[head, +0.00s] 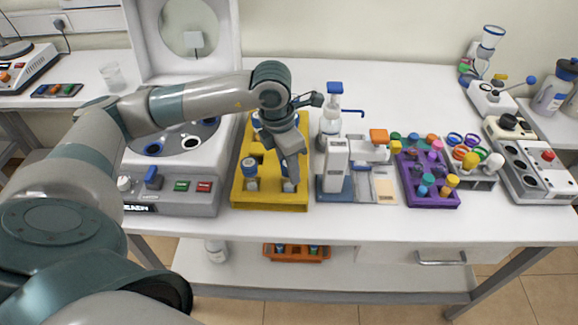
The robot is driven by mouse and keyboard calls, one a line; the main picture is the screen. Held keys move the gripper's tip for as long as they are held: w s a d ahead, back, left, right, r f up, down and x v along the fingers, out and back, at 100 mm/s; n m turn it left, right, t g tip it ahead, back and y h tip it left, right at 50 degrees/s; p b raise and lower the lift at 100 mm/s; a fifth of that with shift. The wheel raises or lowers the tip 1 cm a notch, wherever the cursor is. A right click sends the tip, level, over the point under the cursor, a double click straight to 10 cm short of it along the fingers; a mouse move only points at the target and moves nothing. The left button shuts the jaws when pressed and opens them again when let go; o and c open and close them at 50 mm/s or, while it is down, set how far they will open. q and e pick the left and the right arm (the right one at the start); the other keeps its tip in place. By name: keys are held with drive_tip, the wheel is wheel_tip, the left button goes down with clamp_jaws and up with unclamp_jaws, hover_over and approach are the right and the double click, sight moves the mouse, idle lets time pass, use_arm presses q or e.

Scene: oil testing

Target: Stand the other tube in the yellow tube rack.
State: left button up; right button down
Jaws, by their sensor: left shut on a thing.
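The yellow tube rack (270,206) stands on the white table, left of the middle. One tube (250,172) stands upright in its front left part. My left gripper (290,172) points down over the front right part of the rack, shut on a second tube (289,186). Only the lower part of this tube shows below the fingers, and I cannot tell how deep it sits in a hole. Something blue-topped (258,122) shows at the back of the rack, partly hidden by my left arm. My right gripper is not in view.
A centrifuge (172,200) with a raised lid stands left of the rack. A dispenser bottle (331,121) and a white device (336,170) stand close on the right. Beyond them is a purple rack (432,197) with several coloured tubes. An orange rack (296,254) sits on the lower shelf.

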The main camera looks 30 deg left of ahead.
use_arm(q)
drive_tip(key=shift+a+f+b, duration=0.2)
drive_tip(key=shift+f+b, duration=0.05)
drive_tip(key=shift+b, duration=0.2)
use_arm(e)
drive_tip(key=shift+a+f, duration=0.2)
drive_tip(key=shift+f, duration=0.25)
